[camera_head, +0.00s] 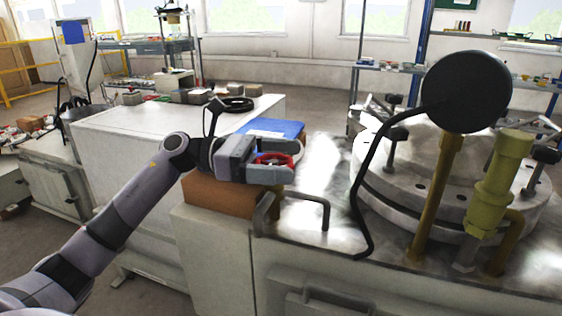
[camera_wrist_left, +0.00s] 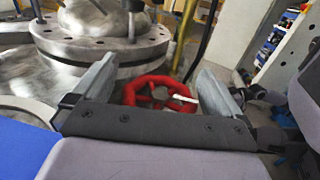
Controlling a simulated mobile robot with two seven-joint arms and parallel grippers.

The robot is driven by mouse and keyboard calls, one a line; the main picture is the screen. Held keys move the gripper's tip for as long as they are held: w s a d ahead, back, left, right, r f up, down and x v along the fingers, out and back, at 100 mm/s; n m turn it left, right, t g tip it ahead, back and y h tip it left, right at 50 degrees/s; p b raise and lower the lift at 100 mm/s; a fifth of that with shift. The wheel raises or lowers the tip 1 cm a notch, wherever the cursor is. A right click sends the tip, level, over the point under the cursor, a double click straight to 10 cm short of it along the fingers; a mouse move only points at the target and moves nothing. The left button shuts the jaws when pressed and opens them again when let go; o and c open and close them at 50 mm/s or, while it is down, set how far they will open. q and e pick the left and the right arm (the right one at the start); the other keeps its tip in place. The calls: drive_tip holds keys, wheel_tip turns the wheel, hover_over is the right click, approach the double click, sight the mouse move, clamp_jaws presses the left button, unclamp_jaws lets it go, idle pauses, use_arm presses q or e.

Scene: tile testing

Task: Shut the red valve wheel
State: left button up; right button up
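The red valve wheel (camera_head: 272,159) shows in the head view between the fingers of my left gripper (camera_head: 283,168), partly hidden by them. In the left wrist view the spoked red wheel (camera_wrist_left: 158,93) lies between the two grey fingers of the left gripper (camera_wrist_left: 160,85). The fingers are spread apart, one on each side of the wheel. A gap shows at the left finger; whether the right finger touches the rim I cannot tell. My right gripper is in neither view.
A blue folder (camera_head: 270,128) and a brown box (camera_head: 215,195) are close to the gripper. A bent metal handle (camera_head: 318,203) stands just right of it. The large round metal vessel (camera_head: 450,180) with yellow pipes (camera_head: 437,195) and a black disc (camera_head: 466,92) fills the right side.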

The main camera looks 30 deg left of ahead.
use_arm(q)
drive_tip(key=shift+a+f, duration=0.15)
drive_tip(key=shift+a, duration=0.05)
drive_tip(key=v, duration=0.6)
drive_tip(key=shift+s+a, duration=0.2)
drive_tip(key=shift+a, duration=0.15)
